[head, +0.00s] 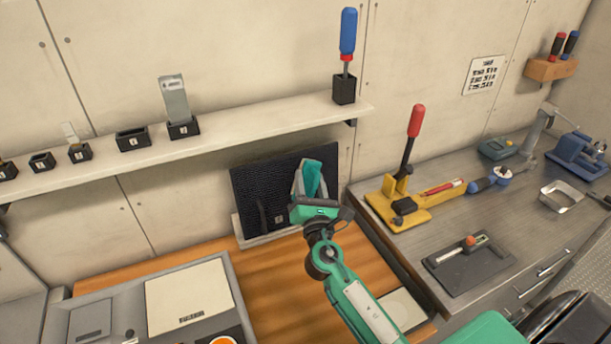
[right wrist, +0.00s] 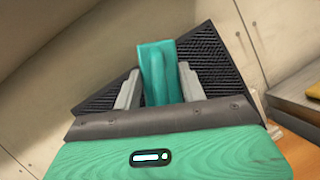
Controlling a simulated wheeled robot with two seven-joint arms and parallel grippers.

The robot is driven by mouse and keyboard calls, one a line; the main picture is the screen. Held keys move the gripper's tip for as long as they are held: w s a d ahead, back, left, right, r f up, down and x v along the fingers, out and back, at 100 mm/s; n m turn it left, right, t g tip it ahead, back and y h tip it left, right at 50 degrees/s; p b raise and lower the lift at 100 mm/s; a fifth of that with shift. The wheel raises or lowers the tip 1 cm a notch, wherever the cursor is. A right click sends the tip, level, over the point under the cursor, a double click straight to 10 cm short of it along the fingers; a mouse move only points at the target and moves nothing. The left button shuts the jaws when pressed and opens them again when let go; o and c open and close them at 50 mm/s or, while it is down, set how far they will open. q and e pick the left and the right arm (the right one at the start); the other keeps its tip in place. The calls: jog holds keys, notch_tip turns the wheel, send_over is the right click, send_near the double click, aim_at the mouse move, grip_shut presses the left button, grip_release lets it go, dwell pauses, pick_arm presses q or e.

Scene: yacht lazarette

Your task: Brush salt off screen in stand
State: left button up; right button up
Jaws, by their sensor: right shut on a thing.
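The dark mesh screen (head: 265,190) stands upright, leaning slightly back, in a pale stand (head: 262,240) on the wooden counter against the wall. My right gripper (head: 312,180) is in front of the screen's right half and is shut on a flat teal thing (head: 313,178), which seems to be the brush. In the right wrist view, the teal piece (right wrist: 156,70) sits between the two grey fingers, with the screen (right wrist: 205,60) behind it. No bristles show, and I cannot tell whether it touches the screen. No salt can be made out. My left gripper is out of view.
A shelf (head: 210,140) above holds several black holders and a blue-handled tool (head: 347,45). A metal bench (head: 470,215) on the right carries a yellow lever tool (head: 395,205) and a dark tray (head: 470,265). A grey appliance (head: 150,305) stands at the left front. Wooden counter (head: 275,290) is bare in the middle.

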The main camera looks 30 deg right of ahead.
jog(key=shift+s+r, duration=0.1)
jog(key=shift+s, duration=0.9)
jog(key=shift+s, duration=0.1)
jog(key=shift+s+a+r, duration=0.1)
jog(key=shift+s, duration=0.6)
jog(key=shift+s+a+r, duration=0.1)
jog(key=shift+s, duration=0.6)
